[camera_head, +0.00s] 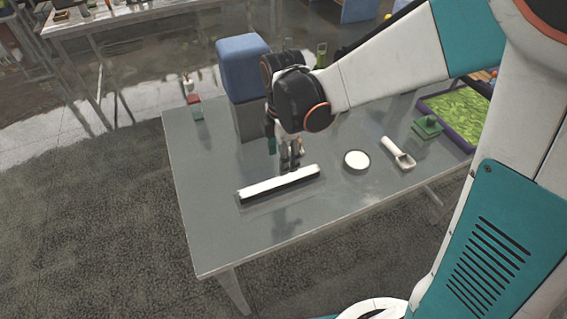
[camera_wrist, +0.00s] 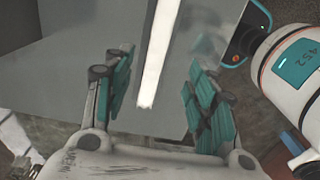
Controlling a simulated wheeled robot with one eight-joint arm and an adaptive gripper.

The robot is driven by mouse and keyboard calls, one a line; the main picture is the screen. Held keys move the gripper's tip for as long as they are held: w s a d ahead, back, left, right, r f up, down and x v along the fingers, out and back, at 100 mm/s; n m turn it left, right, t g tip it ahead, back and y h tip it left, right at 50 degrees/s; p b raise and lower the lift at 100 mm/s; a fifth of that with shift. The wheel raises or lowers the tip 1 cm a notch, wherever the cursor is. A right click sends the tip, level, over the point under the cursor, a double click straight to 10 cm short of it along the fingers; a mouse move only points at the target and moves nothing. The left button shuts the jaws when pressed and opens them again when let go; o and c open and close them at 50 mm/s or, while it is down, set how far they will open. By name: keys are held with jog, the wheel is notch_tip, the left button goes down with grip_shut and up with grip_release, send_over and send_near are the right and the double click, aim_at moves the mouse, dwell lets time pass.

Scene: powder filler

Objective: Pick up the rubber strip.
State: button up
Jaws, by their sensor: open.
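The rubber strip (camera_head: 279,183) is a long bar with a white top and dark side, lying flat on the grey table (camera_head: 225,235). In the wrist view the strip (camera_wrist: 160,50) runs lengthwise between my two teal fingers. My gripper (camera_head: 290,160) is above and just behind the strip's right half in the head view, fingers pointing down. The wrist view shows the gripper (camera_wrist: 160,85) open, with a wide gap on both sides of the strip. The strip appears apart from the fingers. The wrist view cuts off the strip's far end.
A round white dish (camera_head: 357,160) and a white scoop (camera_head: 399,154) lie right of the strip. A green block with a handle (camera_head: 427,128) and a purple-rimmed tray (camera_head: 463,143) are farther right. A blue-topped box (camera_head: 243,68) stands behind. The table's front left is clear.

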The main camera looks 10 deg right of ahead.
send_over(280, 180)
jog(key=f, duration=0.3)
jog(key=f+b, duration=0.1)
jog(key=f, duration=0.1)
jog(key=shift+s+d+f, duration=0.1)
jog(key=shift+d+f, duration=0.05)
jog(key=shift+d, duration=0.25)
jog(key=f, duration=0.1)
jog(key=f+b, duration=0.1)
jog(key=f, duration=0.3)
jog(key=shift+a+f+b, duration=0.1)
jog(key=shift+a+b, duration=0.2)
jog(key=shift+a, duration=0.05)
grip_shut()
